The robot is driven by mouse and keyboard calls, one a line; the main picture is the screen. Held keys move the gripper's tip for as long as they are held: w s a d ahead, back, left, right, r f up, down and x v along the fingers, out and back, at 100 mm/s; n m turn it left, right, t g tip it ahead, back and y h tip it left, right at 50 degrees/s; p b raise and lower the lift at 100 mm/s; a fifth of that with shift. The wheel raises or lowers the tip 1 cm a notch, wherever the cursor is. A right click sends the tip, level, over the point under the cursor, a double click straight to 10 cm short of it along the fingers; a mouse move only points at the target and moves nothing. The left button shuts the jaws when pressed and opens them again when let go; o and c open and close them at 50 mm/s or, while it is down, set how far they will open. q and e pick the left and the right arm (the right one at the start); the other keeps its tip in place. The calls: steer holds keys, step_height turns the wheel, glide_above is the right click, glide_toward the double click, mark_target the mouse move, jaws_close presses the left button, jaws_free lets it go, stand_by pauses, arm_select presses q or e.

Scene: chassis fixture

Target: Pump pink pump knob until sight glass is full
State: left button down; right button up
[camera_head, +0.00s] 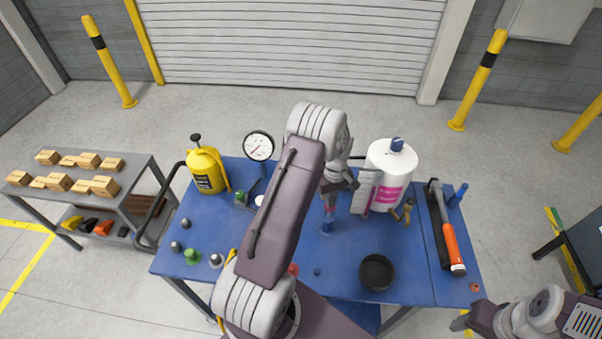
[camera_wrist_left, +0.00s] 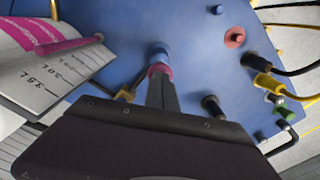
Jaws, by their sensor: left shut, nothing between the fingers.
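My left gripper (camera_head: 329,205) is shut and empty, pointing down over the table. In the left wrist view its closed fingertips (camera_wrist_left: 161,82) are at the pink pump knob (camera_wrist_left: 158,70), which sits on a blue cylinder (camera_wrist_left: 160,54). They overlap the knob in view; I cannot tell whether they touch. In the head view a bit of the pink knob (camera_head: 328,212) shows just below the fingers. Right of it stands a white litre-marked panel (camera_head: 364,190) with a slim pink sight tube (camera_wrist_left: 72,44) beside it. The fill level is unclear. My right gripper (camera_head: 474,321) is low at right, its fingers unclear.
A white jug (camera_head: 391,165) with a pink label stands behind the panel. A yellow sprayer (camera_head: 205,170) and gauge (camera_head: 259,146) are at left, a black bowl (camera_head: 377,271) in front, a hammer (camera_head: 448,235) at right. Small knobs and cables lie left.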

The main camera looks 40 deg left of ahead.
arm_select(q)
steer(key=shift+f, duration=0.15)
step_height(320, 180, down, 4)
steer(key=b, duration=0.3)
steer(key=shift+f, duration=0.25)
step_height(320, 180, up, 6)
steer(key=p, duration=0.4)
steer(key=shift+f, duration=0.3)
